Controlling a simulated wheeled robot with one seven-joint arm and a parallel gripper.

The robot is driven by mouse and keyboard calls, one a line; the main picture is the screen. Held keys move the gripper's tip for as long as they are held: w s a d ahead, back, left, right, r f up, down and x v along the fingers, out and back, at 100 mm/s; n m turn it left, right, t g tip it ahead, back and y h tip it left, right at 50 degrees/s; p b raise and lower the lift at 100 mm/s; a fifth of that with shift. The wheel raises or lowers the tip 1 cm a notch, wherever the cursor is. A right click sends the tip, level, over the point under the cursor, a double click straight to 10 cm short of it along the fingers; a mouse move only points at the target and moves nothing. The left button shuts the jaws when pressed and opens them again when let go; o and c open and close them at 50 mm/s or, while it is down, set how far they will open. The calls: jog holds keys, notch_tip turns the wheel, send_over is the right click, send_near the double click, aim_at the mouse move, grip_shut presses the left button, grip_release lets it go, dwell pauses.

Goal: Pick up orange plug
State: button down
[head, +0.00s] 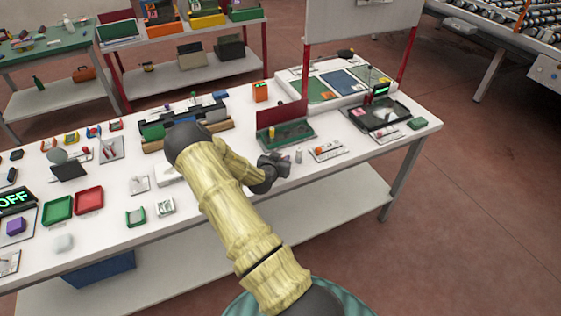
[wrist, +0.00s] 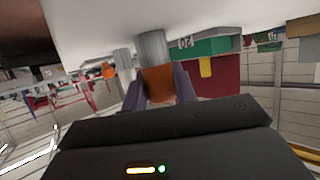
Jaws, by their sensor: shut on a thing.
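My gripper (head: 283,166) is over the white table, in front of the green tray. In the wrist view its two greyish-purple fingers (wrist: 160,90) are shut on an orange piece, which looks like the orange plug (wrist: 159,84). A grey cylinder (wrist: 152,47) shows right beyond the plug, against the white tabletop; I cannot tell whether the two touch. In the head view the plug is not visible, hidden at the gripper. A small grey cylinder (head: 298,156) stands just right of the gripper there.
The green tray (head: 300,140) with a red upright panel (head: 281,117) stands behind the gripper. A card with small red and orange parts (head: 328,149) lies to the right. An orange box (head: 260,92) is farther back. The table's front edge is close by.

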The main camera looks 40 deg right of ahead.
jog(key=shift+r, duration=0.15)
notch_tip(320, 180, up, 10)
jog(key=shift+f+b, duration=0.15)
jog(key=shift+b, duration=0.9)
